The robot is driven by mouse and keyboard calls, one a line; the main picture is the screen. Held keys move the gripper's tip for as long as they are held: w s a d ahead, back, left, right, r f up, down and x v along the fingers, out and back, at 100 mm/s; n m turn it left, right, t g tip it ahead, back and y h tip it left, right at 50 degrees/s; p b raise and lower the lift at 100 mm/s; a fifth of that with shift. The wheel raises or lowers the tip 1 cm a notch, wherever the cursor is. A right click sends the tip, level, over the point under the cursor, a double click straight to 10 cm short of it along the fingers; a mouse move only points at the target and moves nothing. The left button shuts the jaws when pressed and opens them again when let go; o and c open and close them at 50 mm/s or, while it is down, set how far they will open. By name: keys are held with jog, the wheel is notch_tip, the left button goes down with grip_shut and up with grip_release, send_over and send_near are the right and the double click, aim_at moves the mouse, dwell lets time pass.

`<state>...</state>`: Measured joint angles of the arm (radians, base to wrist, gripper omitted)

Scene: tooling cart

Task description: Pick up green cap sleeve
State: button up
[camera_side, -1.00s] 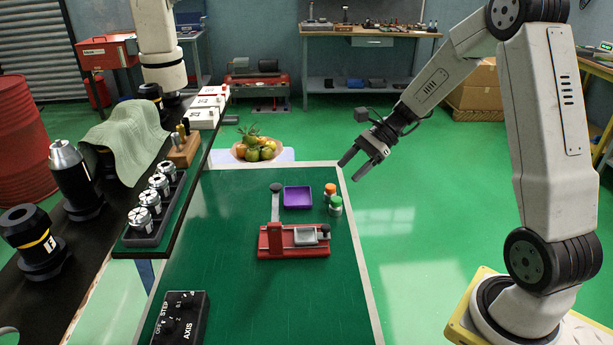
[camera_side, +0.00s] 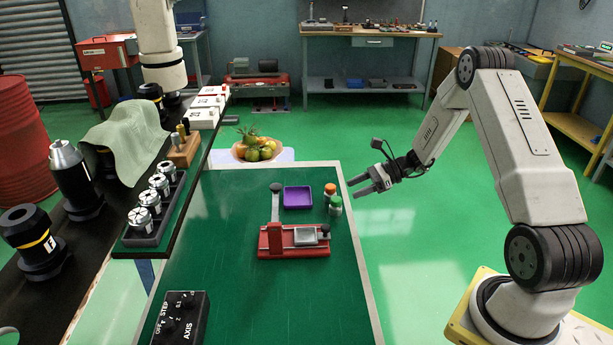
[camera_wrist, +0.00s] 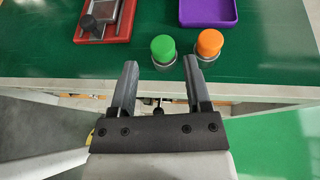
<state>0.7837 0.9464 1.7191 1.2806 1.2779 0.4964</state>
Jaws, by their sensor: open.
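The green cap sleeve (camera_wrist: 163,48) is a grey cylinder with a green top, upright on the green table near its edge. In the side view the green cap sleeve (camera_side: 335,204) stands at the table's right edge. My gripper (camera_wrist: 163,75) is open and empty, with the green cap ahead of the gap between its fingers in the wrist view. In the side view my gripper (camera_side: 358,187) is to the right of the sleeve, with its fingertips apart from it near the table's edge.
An orange-capped sleeve (camera_wrist: 209,44) stands close beside the green one, just ahead of one finger. A purple tray (camera_side: 298,197) and a red vise-like fixture (camera_side: 290,252) are nearby on the table. The front of the table (camera_side: 280,305) is largely clear.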

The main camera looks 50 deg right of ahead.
aim_at(331, 204)
jog(key=shift+w+a+f, duration=0.4)
jog(key=shift+a+f, duration=0.1)
jog(key=shift+f, duration=0.1)
jog(key=shift+w+a+f, duration=0.35)
jog(key=shift+a+f, duration=0.1)
jog(key=shift+f, duration=0.15)
jog(key=shift+x, duration=2.65)
jog(key=shift+d, duration=0.1)
grip_shut()
